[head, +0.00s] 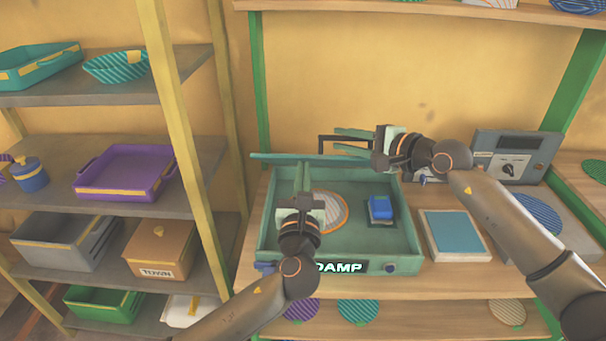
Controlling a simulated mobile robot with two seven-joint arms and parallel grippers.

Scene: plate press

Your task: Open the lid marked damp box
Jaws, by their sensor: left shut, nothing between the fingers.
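The box marked DAMP (405,240) is a green tray-like box on the bench, its label on the front wall. Its inside is exposed. A thin green panel (275,158), seen nearly edge-on, stands along the back edge and looks like the raised lid. A striped round plate (338,212) and a blue block-like item (380,208) lie inside. My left gripper (303,172) is shut and empty above the left part of the box, hiding some of the plate. My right gripper (345,141) has its fingers apart, pointing left, by the panel's right end; I cannot tell whether it touches.
A blue-topped pad (455,231) lies right of the box. A grey control unit with a dial (515,157) and a striped blue disc (538,212) are further right. Shelves with a purple tray (125,172) and other boxes stand at left, behind a yellow post (182,120).

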